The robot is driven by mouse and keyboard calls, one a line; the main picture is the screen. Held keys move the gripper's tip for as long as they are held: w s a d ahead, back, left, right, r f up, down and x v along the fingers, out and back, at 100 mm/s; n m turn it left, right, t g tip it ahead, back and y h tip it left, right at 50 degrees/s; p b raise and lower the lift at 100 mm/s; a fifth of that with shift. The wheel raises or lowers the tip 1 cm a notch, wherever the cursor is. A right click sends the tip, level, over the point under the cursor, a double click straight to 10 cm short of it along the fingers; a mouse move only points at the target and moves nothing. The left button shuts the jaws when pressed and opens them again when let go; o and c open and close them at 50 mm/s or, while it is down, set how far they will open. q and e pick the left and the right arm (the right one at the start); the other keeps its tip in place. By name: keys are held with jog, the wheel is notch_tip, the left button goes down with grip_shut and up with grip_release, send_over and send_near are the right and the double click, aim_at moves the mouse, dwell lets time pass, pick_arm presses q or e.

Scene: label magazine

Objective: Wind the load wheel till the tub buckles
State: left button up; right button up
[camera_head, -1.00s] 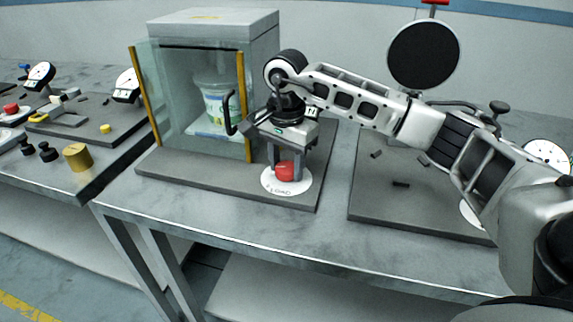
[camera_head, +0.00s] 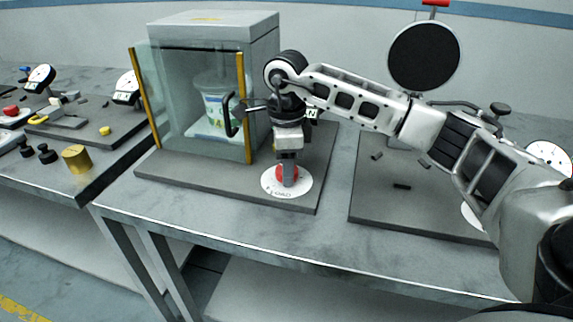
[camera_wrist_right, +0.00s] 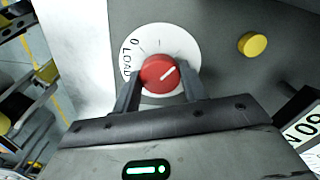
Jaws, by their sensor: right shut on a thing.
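The load wheel is a red knob (camera_head: 287,176) on a white dial marked LOAD (camera_head: 272,189), at the front of the press base. My right gripper (camera_head: 288,172) points down at it with its fingers closed on the knob's sides. In the right wrist view, the red knob (camera_wrist_right: 159,74) with a white pointer line sits between the two fingers (camera_wrist_right: 160,88). The tub (camera_head: 214,108), white with a green and blue print, stands upright inside the clear-walled press cabinet (camera_head: 212,35). The glass partly veils it, and I see no clear buckle in it. My left gripper is not in view.
The cabinet's glass door has a black handle (camera_head: 229,114) close left of my right wrist. A yellow button (camera_wrist_right: 252,44) is on the base in the wrist view. A brass weight (camera_head: 77,158) stands on the left bench. The bench's front strip is clear.

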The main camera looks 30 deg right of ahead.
jog(key=shift+r+m, duration=0.1)
jog(key=shift+m, duration=0.5)
jog(key=o, duration=1)
notch_tip(320, 180, up, 16)
jog(key=p, duration=0.1)
dwell(0.4)
